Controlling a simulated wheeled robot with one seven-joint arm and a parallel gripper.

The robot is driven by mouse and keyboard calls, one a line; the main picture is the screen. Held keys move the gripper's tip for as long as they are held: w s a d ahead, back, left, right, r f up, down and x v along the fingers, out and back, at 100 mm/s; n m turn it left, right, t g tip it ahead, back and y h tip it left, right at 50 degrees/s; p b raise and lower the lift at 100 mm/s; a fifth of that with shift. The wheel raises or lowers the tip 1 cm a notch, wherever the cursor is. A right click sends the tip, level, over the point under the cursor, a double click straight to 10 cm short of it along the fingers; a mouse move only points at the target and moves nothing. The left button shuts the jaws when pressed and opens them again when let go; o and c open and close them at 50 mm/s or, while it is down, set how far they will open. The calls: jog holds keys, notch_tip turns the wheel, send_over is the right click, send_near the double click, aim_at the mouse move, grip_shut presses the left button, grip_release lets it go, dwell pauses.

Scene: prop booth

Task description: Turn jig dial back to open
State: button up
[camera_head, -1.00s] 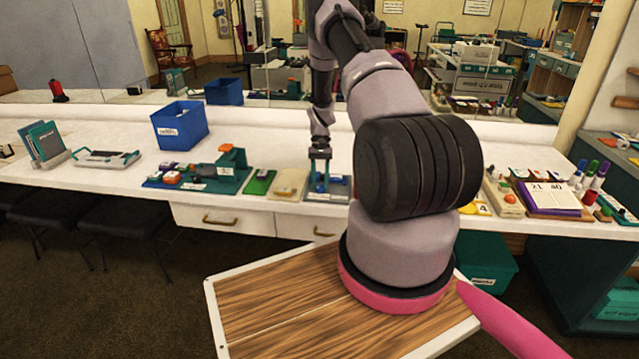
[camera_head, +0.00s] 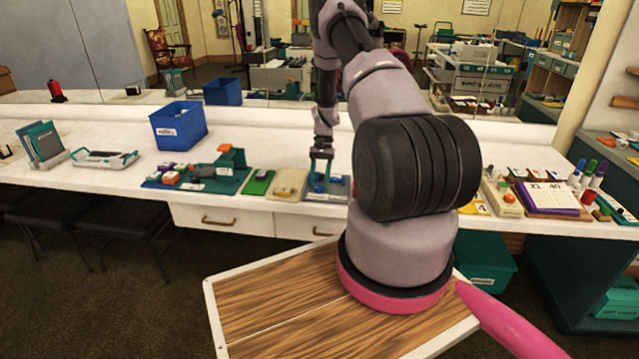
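The jig (camera_head: 341,193) is a small grey and blue fixture near the front edge of the white bench, at the picture's middle. Its blue dial is small and partly covered by my gripper. My gripper (camera_head: 321,181) points down at the left part of the jig, coming from above. The dial's marking and angle cannot be read.
Left of the jig lie a beige block (camera_head: 288,184), a green board (camera_head: 258,182) and a teal fixture (camera_head: 226,172) with colored parts. A blue bin (camera_head: 180,126) stands farther back. My arm hides the bench just right of the jig. Bench behind the jig is clear.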

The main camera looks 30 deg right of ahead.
jog(key=shift+o, duration=0.5)
jog(key=v, duration=1)
jog(key=shift+d+r, duration=0.15)
jog(key=shift+r, duration=0.2)
jog(key=shift+w, duration=0.1)
